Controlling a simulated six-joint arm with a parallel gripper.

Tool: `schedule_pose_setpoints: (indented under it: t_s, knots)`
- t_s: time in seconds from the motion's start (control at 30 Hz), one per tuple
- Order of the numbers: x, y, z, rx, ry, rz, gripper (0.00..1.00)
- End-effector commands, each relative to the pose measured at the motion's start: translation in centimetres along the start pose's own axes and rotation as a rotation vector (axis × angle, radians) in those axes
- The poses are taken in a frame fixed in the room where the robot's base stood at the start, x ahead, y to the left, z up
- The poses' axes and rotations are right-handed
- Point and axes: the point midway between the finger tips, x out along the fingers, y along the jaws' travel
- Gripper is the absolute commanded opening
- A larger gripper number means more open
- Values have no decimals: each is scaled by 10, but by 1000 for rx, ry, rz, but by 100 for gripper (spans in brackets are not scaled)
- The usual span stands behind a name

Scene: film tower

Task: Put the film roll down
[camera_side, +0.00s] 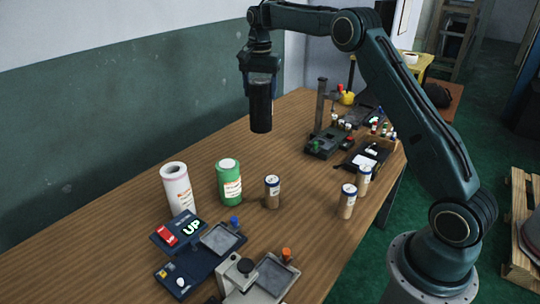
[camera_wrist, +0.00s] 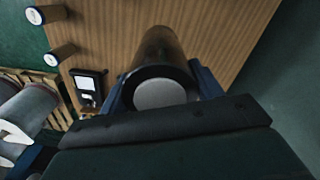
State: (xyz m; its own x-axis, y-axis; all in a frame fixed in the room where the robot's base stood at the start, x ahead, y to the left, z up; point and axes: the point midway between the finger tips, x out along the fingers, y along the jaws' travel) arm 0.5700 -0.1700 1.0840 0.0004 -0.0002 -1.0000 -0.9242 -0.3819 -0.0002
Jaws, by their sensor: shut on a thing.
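A black film roll (camera_side: 261,107) hangs upright in my gripper (camera_side: 262,84), held above the wooden table (camera_side: 130,235). In the wrist view the dark film roll (camera_wrist: 160,70) shows its pale round end, with the blue fingers of my gripper (camera_wrist: 163,95) on both sides of it. The gripper is shut on it. The roll's lower end is clear of the table in the side view. A white roll (camera_side: 177,188) and a green roll (camera_side: 229,183) stand upright on the table in front of it.
Brown cylinders with white tops (camera_side: 272,191) (camera_side: 348,201) stand on the table. A dark device with a post (camera_side: 324,142) stands at the back right. Bare wood lies left of the rolls.

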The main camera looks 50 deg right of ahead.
Motion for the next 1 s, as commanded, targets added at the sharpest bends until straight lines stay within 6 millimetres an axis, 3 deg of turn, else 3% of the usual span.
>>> schedule_pose_setpoints:
  t_s: [0.7,1.0]
  knots:
    - [124,0,0,-1,0,0,6]
    - [141,0,0,-1,2,-2,6]
